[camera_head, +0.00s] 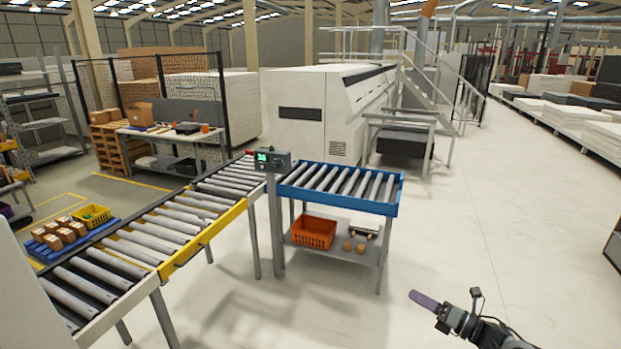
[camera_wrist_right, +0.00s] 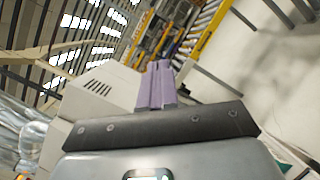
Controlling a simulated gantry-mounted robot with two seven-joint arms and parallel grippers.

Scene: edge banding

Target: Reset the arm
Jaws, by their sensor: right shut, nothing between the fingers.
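My right gripper (camera_head: 424,300) is at the lower right of the head view, over the bare floor and apart from everything else. Its purple fingers are together with nothing between them. In the right wrist view the purple fingers (camera_wrist_right: 157,84) stand side by side, closed, in front of the dark gripper body. My left gripper is not in the head view.
A roller conveyor with a yellow side rail (camera_head: 205,236) runs across the left. A blue-framed roller table (camera_head: 340,199) adjoins it, with an orange crate (camera_head: 313,232) on its lower shelf. A large white machine (camera_head: 297,112) stands behind. The floor (camera_head: 500,220) on the right is clear.

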